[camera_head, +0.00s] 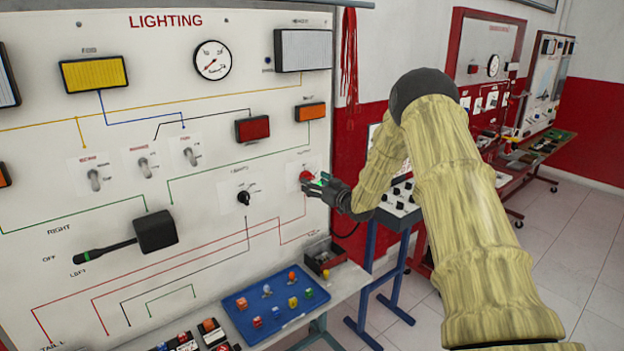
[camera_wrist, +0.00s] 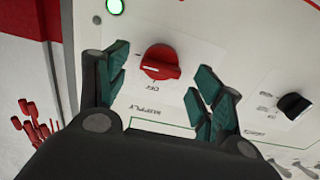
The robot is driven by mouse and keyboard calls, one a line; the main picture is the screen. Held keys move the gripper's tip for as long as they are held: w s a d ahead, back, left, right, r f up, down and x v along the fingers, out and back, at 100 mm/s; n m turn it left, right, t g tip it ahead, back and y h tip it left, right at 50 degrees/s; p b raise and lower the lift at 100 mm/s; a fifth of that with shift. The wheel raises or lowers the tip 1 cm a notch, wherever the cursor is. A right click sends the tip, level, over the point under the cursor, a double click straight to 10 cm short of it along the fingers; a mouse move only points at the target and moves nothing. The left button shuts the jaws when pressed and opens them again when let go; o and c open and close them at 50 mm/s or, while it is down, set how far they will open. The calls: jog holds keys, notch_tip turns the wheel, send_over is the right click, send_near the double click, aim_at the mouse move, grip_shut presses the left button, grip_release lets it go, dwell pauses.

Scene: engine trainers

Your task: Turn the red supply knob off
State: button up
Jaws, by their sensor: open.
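The red supply knob (camera_wrist: 161,62) sits on a white plate on the lighting board, with the words SUPPLY and OFF printed beside it in the wrist view. It also shows in the head view (camera_head: 306,176), at the board's right side. My gripper (camera_wrist: 158,88) is open, with its green-padded fingers on either side of the knob and apart from it. In the head view my gripper (camera_head: 322,188) is at the board, right by the knob. A lit green lamp (camera_wrist: 115,6) shows near the knob at the top of the wrist view.
A black lights knob (camera_head: 244,197) is left of the red knob. A large black turn-signal lever (camera_head: 155,231) and several toggle switches (camera_head: 143,167) are further left. A blue tray (camera_head: 238,318) with small parts lies on the shelf below. Red cords (camera_head: 349,60) hang at the board's right edge.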

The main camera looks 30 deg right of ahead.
jog(key=shift+w, duration=1.05)
jog(key=shift+a, duration=0.1)
jog(key=c, duration=1)
